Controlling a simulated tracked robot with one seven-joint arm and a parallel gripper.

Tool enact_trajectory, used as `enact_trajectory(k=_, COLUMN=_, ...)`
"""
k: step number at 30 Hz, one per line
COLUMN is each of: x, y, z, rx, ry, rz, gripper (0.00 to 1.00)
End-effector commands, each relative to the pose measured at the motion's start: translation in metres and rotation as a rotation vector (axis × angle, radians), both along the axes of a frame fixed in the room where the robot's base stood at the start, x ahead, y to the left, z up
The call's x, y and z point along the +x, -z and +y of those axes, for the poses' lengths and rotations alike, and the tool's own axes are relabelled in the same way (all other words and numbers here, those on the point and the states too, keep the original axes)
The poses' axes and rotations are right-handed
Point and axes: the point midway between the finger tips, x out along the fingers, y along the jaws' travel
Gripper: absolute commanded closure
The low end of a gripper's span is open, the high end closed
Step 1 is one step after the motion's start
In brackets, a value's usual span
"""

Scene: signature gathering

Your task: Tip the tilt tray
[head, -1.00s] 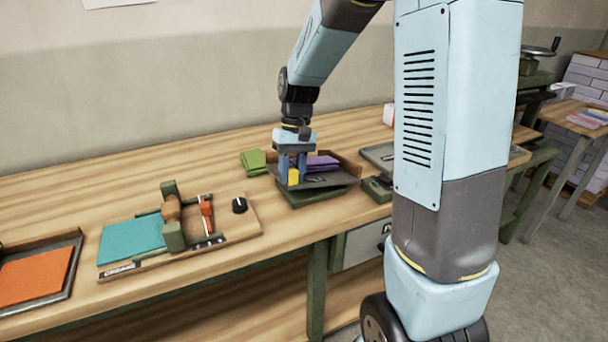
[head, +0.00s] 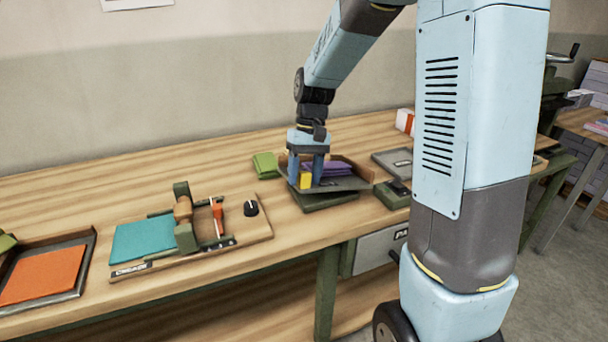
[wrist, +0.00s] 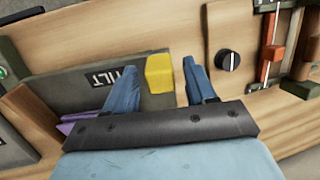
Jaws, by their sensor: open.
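The tilt tray (head: 345,184) is a dark, shallow tray with brown walls on a green base (head: 330,200). In the wrist view, its grey face (wrist: 75,92) carries the label TILT. Purple booklets (head: 328,168) lie in it, and a purple edge shows in the wrist view (wrist: 75,125). A yellow tab (head: 305,181) sits at the tray's left end. My gripper (head: 306,178) points down there with its blue fingers apart. In the wrist view the yellow tab (wrist: 160,73) shows between the open fingers (wrist: 162,78); whether either touches it I cannot tell.
A green booklet stack (head: 265,165) lies left of the tray. A wooden board (head: 255,233) with a black knob (head: 251,208), an orange-handled lever (head: 217,214) and teal sheets (head: 143,242) is further left. An orange sheet (head: 42,275) lies in another tray. Bare bench lies behind.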

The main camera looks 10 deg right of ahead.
Motion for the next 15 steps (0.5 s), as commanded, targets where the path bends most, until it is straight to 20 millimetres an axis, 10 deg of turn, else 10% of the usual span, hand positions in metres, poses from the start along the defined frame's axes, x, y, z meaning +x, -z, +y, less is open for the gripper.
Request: enact_trajectory(k=15, x=0.021, y=-0.084, z=-0.014, rx=0.001, ry=0.001, rz=-0.005, gripper=0.45)
